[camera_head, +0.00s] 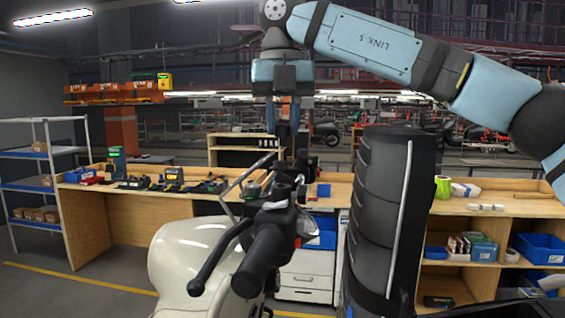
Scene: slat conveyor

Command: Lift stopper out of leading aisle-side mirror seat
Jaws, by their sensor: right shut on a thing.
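My right gripper (283,130) points straight down above the handlebar of a cream scooter (190,252). It is shut on the stopper, which is small, dark and hard to tell from the dark parts behind and below the fingertips. The handlebar has a black grip (262,258) and a lever (212,262) towards me. Dark mirror mounts (283,180) sit near its middle, just below the fingertips. I cannot tell whether the stopper is clear of its seat. My left gripper is not in view.
Behind are a wooden workbench (140,187) with tools, white drawers (305,275) and blue bins (540,248). A metal shelf (42,155) stands at the left. Open floor lies at the lower left.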

